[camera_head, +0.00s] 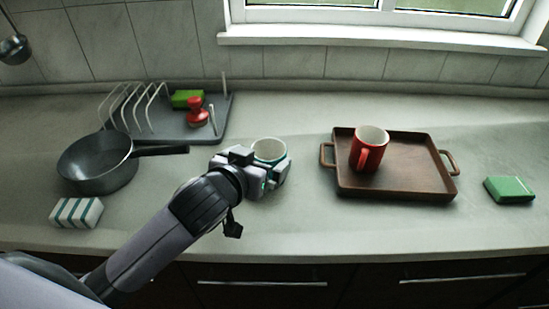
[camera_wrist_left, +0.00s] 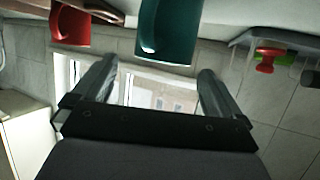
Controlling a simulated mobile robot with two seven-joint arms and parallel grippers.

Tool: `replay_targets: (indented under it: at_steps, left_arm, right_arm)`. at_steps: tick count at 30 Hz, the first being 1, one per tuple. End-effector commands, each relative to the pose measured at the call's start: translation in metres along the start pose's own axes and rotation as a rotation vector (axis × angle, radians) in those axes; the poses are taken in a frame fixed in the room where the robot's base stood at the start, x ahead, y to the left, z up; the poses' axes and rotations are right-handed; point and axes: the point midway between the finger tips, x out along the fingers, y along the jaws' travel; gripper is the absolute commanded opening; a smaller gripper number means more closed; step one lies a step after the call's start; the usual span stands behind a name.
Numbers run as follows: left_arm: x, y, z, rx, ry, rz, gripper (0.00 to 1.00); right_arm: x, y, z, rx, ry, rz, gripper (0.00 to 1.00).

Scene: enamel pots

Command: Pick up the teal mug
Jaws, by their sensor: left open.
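The teal mug (camera_head: 269,150) stands upright on the counter, with its pale inside and teal rim showing in the head view. My left gripper (camera_head: 272,178) is at its near side and hides its lower part. In the left wrist view the teal mug (camera_wrist_left: 167,32) hangs upside down in the picture, just ahead of the gap between the fingers. The left gripper (camera_wrist_left: 156,68) is open, with a finger on either side and nothing between them. Whether a finger touches the mug I cannot tell. My right gripper is in neither view.
A red mug (camera_head: 368,151) stands on a brown tray (camera_head: 425,186) to the right. A dark pan (camera_head: 92,165), a striped block (camera_head: 76,212) and a grey rack (camera_head: 215,128) are on the left. A green block (camera_head: 509,190) lies far right. The front counter is clear.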

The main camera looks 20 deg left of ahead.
Motion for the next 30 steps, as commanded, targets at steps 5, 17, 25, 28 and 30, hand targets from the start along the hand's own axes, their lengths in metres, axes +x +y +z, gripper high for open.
replay_targets:
  at_steps: [5,17,25,28,30]
  left_arm:
    - [0.014,-0.001,0.000,0.000,-0.001,-0.001,1.00]
    - [0.056,-0.005,0.006,0.000,-0.002,-0.001,1.00]
    - [0.068,-0.005,0.007,-0.001,-0.002,0.000,1.00]
    - [0.068,-0.005,0.007,-0.001,-0.002,0.000,1.00]
    - [0.068,-0.005,0.007,-0.001,-0.002,0.000,0.97]
  right_arm:
    - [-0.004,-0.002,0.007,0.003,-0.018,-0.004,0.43]
    - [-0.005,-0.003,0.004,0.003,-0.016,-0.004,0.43]
    - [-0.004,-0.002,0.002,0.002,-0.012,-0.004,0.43]
    - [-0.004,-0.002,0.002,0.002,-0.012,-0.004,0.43]
    - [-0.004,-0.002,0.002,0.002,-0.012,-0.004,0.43]
